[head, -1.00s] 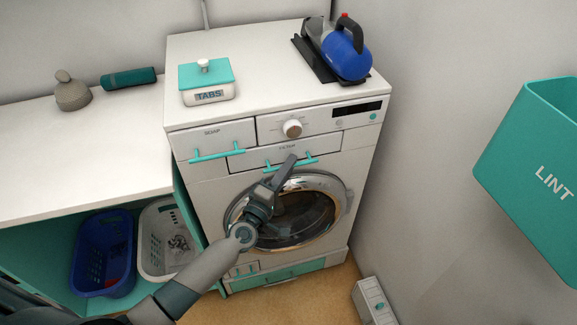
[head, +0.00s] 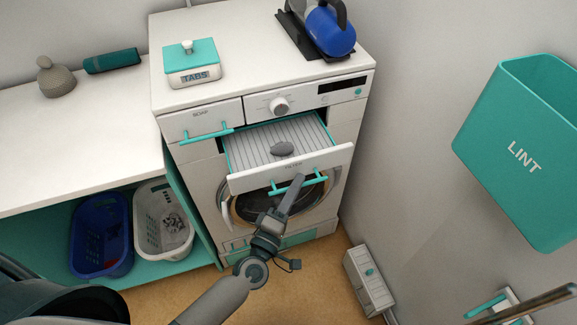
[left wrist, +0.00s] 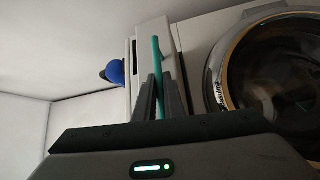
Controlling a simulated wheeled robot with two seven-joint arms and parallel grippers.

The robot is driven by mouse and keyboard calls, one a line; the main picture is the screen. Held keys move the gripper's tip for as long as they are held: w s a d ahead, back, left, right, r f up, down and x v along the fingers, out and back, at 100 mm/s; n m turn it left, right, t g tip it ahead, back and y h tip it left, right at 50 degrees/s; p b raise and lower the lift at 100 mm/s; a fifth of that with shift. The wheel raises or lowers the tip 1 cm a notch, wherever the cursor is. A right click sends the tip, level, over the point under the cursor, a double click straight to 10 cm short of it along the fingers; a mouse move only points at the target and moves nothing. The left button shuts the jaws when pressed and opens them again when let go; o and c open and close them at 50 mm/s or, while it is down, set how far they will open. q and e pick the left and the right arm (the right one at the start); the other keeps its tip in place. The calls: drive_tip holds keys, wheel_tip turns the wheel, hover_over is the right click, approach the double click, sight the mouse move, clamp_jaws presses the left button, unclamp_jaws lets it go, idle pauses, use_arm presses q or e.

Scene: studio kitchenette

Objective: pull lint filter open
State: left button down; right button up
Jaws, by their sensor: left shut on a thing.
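The lint filter drawer (head: 245,181) is pulled out from the front of the white washing machine. Its ribbed tray shows from above, with a grey lump of lint (head: 282,149) lying on it. My left gripper (head: 298,184) is shut on the teal filter handle (head: 314,183) on the drawer front. In the left wrist view the handle (left wrist: 156,60) stands between the two dark fingers (left wrist: 160,98). My right gripper is not in view.
The soap drawer (head: 200,125) beside the filter is closed. The round door (head: 248,211) is below the filter drawer. A teal LINT bin (head: 520,155) hangs on the right wall. A small white box (head: 367,283) stands on the floor at right, and baskets (head: 100,235) sit at left.

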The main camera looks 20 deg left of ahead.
use_arm(q)
drive_tip(key=shift+s+d, duration=0.7)
drive_tip(key=shift+s, duration=0.35)
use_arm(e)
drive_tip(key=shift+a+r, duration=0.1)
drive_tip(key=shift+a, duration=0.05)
use_arm(q)
drive_tip(key=c, duration=2.1)
unclamp_jaws()
